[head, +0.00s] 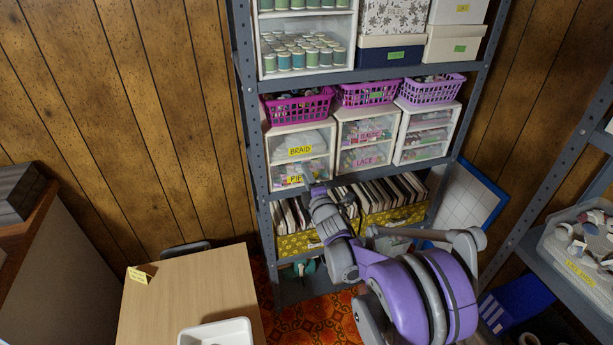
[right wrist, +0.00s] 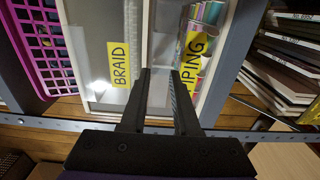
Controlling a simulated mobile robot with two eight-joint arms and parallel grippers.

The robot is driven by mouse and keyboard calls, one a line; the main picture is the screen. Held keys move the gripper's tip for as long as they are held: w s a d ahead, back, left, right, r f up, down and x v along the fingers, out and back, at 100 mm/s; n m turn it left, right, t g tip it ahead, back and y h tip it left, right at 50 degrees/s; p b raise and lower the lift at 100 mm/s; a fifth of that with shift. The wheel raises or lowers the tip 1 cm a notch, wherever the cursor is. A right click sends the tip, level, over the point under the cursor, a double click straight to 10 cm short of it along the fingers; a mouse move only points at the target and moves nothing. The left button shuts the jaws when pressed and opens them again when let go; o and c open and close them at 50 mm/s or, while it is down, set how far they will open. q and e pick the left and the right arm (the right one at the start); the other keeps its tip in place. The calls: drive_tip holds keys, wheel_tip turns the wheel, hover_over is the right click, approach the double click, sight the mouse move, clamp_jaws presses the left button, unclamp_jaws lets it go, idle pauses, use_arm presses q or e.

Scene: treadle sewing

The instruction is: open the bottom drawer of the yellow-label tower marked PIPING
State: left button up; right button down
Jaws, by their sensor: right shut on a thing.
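The yellow-label tower (head: 269,143) stands at the left end of a middle shelf, with a clear upper drawer labelled BRAID (head: 300,151) and a clear bottom drawer labelled PIPING (head: 284,174). In the right wrist view the PIPING label (right wrist: 193,60) is right of the fingers and the BRAID label (right wrist: 119,64) left of them. My right gripper (head: 309,184) reaches up to the bottom drawer's front; its fingers (right wrist: 162,76) are shut on that drawer at its upper part. The exact grip point is hidden, and I cannot tell if the drawer stands out. My left gripper is not in view.
A pink-label tower (head: 365,146) and another white tower (head: 424,134) stand to the right. Purple baskets (head: 298,105) sit on top. Yellow boxes of patterns (head: 395,216) fill the shelf below. A wooden table (head: 190,290) with a white tray (head: 216,333) is at lower left.

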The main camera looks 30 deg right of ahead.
drive_tip(key=shift+s+f, duration=0.1)
drive_tip(key=shift+f, duration=0.05)
idle(0.4)
drive_tip(key=v, duration=1.8)
drive_tip(key=shift+s+a, duration=0.2)
drive_tip(key=shift+s, duration=0.1)
drive_tip(key=c, duration=0.7)
unclamp_jaws()
drive_tip(key=p+v, duration=0.1)
drive_tip(key=v, duration=0.9)
drive_tip(key=shift+s+a, duration=0.15)
drive_tip(key=shift+s, duration=0.2)
